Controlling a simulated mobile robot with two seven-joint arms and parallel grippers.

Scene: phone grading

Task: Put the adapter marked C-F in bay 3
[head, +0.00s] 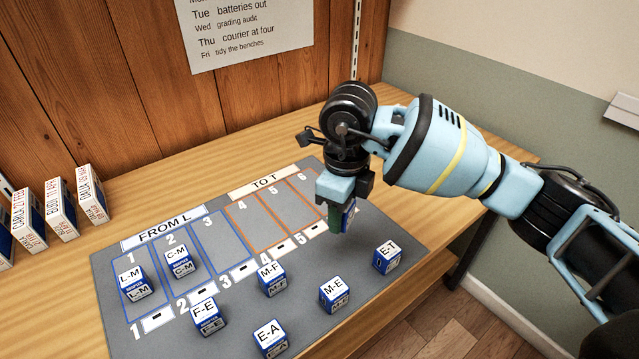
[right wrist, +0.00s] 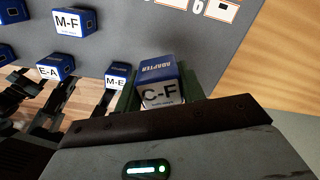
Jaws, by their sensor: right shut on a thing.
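The adapter marked C-F (right wrist: 162,92), a blue and white block, is held between the fingers of my right gripper (head: 343,214). In the head view only a sliver of the adapter (head: 351,213) shows behind the finger. My right gripper is shut on it above the right part of the grey mat, to the right of the orange bays. Bay 3 (head: 221,247) is a blue-outlined slot under FROM L and is empty. Bay 1 holds the L-M adapter (head: 133,284). Bay 2 holds the C-M adapter (head: 180,264). My left gripper is not in view.
Loose adapters F-E (head: 208,318), M-F (head: 271,279), E-A (head: 270,338), M-E (head: 335,293) and E-T (head: 387,257) stand on the front of the mat (head: 236,296). Orange bays 4 to 6 (head: 277,220) look empty. Boxes (head: 61,208) stand at the left.

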